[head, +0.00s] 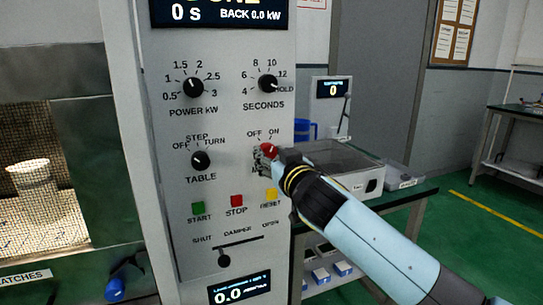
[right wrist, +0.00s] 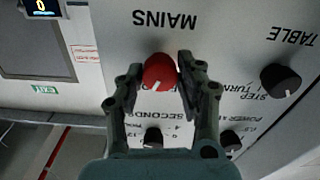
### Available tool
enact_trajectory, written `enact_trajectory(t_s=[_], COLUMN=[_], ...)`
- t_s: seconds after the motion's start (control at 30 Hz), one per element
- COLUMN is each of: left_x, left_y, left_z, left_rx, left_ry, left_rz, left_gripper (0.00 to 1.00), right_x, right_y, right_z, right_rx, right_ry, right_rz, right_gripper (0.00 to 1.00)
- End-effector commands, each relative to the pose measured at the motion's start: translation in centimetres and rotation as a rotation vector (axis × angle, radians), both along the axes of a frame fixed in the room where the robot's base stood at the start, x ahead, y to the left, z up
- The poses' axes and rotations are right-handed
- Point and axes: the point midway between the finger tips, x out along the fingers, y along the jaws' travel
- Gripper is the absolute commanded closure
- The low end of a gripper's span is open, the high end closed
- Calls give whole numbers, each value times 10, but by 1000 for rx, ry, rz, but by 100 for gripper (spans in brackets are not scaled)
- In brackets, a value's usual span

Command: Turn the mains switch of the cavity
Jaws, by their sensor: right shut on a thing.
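The mains switch is a red round knob (head: 267,148) on the grey control panel (head: 240,55), below the OFF and ON labels. In the right wrist view the red knob (right wrist: 159,70) sits by the upside-down word MAINS, and its white mark points down and slightly left there. My right gripper (right wrist: 157,78) has a finger on each side of the knob and is shut on it. In the head view my right gripper (head: 277,158) covers part of the panel lettering under the knob. My left gripper is not in view.
Black knobs for power (head: 193,87), seconds (head: 268,84) and table (head: 201,160) are on the same panel. Green start (head: 198,208), red stop (head: 236,201) and yellow reset (head: 271,195) buttons lie below. A bench with a clear-sided box (head: 340,165) stands behind at right.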

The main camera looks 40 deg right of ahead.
Motion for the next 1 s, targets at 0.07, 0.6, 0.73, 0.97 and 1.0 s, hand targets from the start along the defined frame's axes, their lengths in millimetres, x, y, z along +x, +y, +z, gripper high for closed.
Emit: enact_trajectory(t_s=[0.07,0.6,0.73,0.97,1.0], left_x=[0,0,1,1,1], left_y=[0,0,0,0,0], left_z=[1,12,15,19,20], left_rx=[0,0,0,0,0], left_ry=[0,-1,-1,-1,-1], left_rz=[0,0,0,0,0], left_gripper=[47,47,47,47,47], right_x=[0,0,0,0,0], right_y=[0,-1,-1,-1,-1], right_z=[0,2,2,2,2], right_rx=[-53,-538,-645,-794,-812], right_ry=[13,129,154,190,194], right_rz=[0,0,0,1,1], right_gripper=[96,96,96,96,96])
